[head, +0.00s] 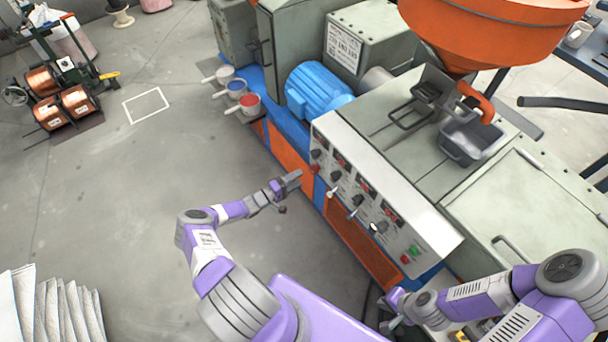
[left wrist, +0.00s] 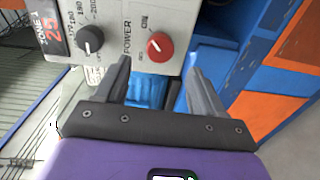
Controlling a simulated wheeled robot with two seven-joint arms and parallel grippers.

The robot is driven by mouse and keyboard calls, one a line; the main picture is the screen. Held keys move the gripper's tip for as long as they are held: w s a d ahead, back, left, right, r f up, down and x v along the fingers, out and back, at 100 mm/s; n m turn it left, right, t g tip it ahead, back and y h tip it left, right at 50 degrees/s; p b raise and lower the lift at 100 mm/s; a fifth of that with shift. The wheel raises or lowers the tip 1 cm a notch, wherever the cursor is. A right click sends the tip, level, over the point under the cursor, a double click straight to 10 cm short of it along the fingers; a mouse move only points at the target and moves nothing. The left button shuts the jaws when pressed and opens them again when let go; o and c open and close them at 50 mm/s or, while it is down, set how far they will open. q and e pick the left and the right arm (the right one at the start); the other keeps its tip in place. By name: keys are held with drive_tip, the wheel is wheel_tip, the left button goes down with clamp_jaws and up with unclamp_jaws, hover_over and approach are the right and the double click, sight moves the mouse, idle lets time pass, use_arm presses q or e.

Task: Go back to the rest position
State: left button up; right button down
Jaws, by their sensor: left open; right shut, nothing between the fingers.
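My left gripper (head: 294,179) is at the front of the machine's control panel (head: 375,195), near its left end. The left wrist view shows its two fingers (left wrist: 158,62) apart with nothing held between them. A red power knob (left wrist: 160,45) lies just beyond the fingertips there, and a black dial (left wrist: 90,40) is to its left. I cannot tell whether a finger touches the panel. My right gripper (head: 388,318) is low at the bottom of the head view, in front of the panel's right end. It is shut and holds nothing; its fingertips are small and partly hidden.
The green machine carries a blue motor (head: 318,90), an orange hopper (head: 480,30) and a grey bin (head: 470,138). Scoops with coloured contents (head: 240,100) stand at its left end. Copper spools (head: 75,100) sit on a rack at far left. White sacks (head: 55,310) lie lower left. The floor between is clear.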

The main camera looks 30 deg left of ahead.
use_arm(q)
drive_tip(key=shift+v, duration=0.85)
drive_tip(key=s+d+m+g+h, duration=0.3)
drive_tip(key=d+m+g+h, duration=0.5)
drive_tip(key=d, duration=1.5)
drive_tip(key=s+d+m+g+y, duration=0.1)
drive_tip(key=s+d+g+y, duration=0.65)
drive_tip(key=s, duration=0.45)
drive_tip(key=s+a+r+m+y+b, duration=0.1)
drive_tip(key=s+a+r+y+b, duration=0.1)
drive_tip(key=s, duration=0.5)
drive_tip(key=shift+s+r+m+y, duration=0.25)
drive_tip(key=shift+r+m+y, duration=0.2)
drive_tip(key=shift+r, duration=0.65)
